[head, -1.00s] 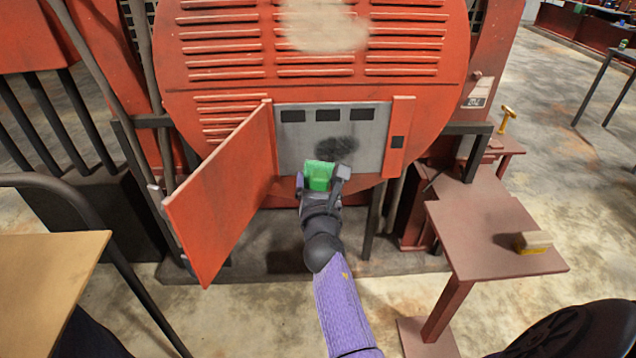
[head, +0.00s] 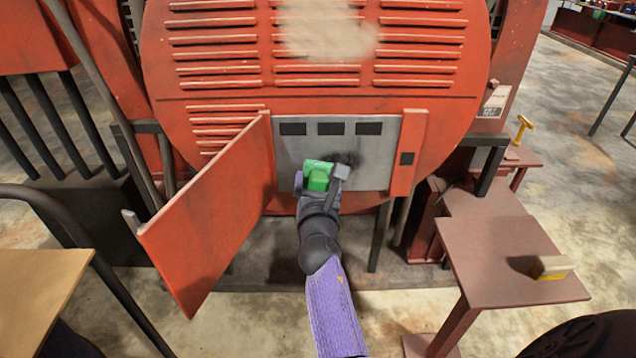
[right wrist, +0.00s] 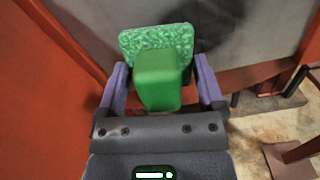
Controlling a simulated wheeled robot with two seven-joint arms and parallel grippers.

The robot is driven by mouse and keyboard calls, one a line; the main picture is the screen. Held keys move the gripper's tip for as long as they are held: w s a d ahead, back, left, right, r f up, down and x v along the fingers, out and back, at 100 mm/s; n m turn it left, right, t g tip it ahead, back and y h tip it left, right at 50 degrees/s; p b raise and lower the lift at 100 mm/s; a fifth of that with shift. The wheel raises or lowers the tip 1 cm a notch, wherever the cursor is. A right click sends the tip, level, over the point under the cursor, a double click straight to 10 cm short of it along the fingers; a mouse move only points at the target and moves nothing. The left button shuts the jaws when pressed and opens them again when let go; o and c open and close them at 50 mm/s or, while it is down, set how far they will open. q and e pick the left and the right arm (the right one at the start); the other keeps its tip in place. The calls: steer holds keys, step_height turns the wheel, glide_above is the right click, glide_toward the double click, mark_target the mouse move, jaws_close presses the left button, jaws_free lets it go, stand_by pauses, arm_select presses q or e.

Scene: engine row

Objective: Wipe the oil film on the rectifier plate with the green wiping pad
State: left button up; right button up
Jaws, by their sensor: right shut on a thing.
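The grey rectifier plate (head: 375,160) is set in the red housing, behind an open hinged door. A dark oil film (head: 347,158) shows on its lower middle, partly hidden behind my right gripper (head: 320,182). It also shows as a dark patch (right wrist: 215,18) at the top of the right wrist view. My right gripper is shut on the green wiping pad (head: 318,167), holding it by its block handle. In the right wrist view the pad (right wrist: 157,40) faces the plate; I cannot tell whether it touches. My left gripper is not in view.
The open red door (head: 215,215) stands out just left of my right arm. A red-brown side table (head: 500,260) with a yellow-and-tan block (head: 552,268) stands at right. A wooden tabletop (head: 40,285) is at lower left. A yellow-handled tool (head: 523,128) stands behind the side table.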

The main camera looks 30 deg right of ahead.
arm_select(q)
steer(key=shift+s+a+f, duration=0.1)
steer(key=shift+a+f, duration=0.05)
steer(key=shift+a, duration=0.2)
arm_select(e)
steer(key=shift+w+d, duration=0.25)
steer(key=shift+w, duration=0.2)
arm_select(q)
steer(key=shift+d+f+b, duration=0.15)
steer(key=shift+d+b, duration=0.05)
steer(key=shift+b, duration=0.1)
arm_select(e)
steer(key=shift+w+d, duration=0.25)
steer(key=shift+w, duration=0.15)
